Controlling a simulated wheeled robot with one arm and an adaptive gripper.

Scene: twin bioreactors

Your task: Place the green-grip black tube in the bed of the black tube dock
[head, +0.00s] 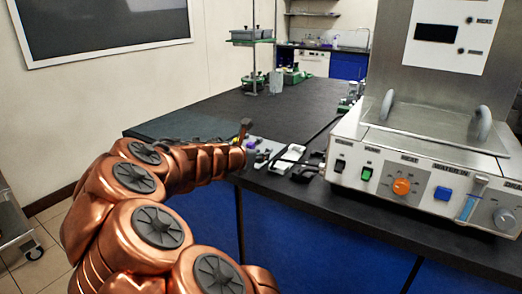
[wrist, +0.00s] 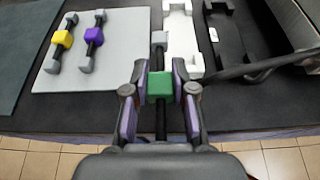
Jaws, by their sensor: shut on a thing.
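The black tube with the green grip (wrist: 160,86) is between the fingers of my gripper (wrist: 160,92) in the wrist view. My gripper is shut on the green grip. The tube's grey end (wrist: 158,39) points away from me, beside the white dock (wrist: 181,42). The black tube dock (wrist: 234,38) lies on the dark bench to the right of the white dock, apart from the tube. Its right part shows beside a dark cable.
A tube with a yellow grip (wrist: 62,38) and one with a purple grip (wrist: 94,36) lie on a grey mat (wrist: 120,50) to the left. A black cable (wrist: 270,65) crosses the bench at right. The control box (head: 400,180) stands at the bench's right.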

